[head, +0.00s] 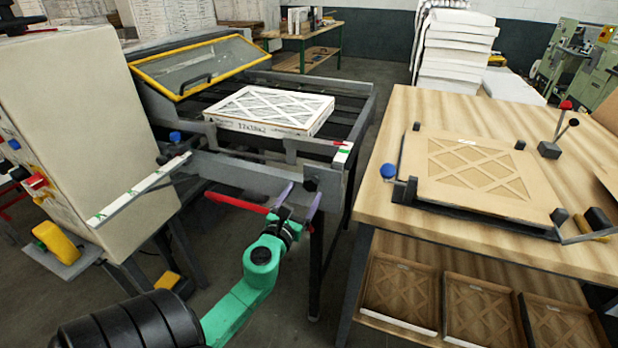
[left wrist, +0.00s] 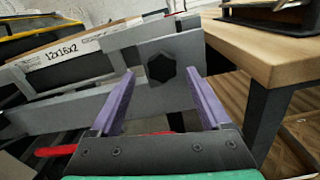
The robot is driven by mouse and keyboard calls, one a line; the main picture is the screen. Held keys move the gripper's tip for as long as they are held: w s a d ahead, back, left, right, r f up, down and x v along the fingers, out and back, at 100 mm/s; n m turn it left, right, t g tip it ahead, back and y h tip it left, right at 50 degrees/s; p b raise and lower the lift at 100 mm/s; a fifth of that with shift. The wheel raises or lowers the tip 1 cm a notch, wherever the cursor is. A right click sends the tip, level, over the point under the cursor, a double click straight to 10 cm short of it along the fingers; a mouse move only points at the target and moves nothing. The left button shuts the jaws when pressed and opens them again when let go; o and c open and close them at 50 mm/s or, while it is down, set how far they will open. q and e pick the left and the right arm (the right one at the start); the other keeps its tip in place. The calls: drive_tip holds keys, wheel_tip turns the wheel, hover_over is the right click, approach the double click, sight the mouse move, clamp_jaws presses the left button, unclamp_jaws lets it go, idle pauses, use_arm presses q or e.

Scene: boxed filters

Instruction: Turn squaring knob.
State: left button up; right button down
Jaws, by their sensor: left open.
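A dark lobed knob (head: 310,184) sits on the grey front plate of the machine frame (head: 240,171), near its right end. In the left wrist view the knob (left wrist: 161,68) shows between and beyond the fingertips. My left gripper (head: 302,194) has purple fingers spread apart, with nothing between them. It is in front of the knob, and I see no contact. In the left wrist view its fingers (left wrist: 159,74) stand on either side of the knob. My right gripper is not in view. A boxed filter (head: 272,108) marked 12x16x2 lies on the frame behind the plate.
A red lever (head: 237,203) lies left of my gripper, below the plate. A wooden table (head: 470,112) with a filter fixture (head: 470,172) and blue knob (head: 388,171) stands right. A yellow-framed guard (head: 200,62) is raised behind. A beige cabinet (head: 95,110) stands left.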

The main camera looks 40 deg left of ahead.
sight(310, 186)
use_arm(q)
drive_tip(key=x, duration=0.4)
drive_tip(key=shift+w, duration=0.45)
clamp_jaws()
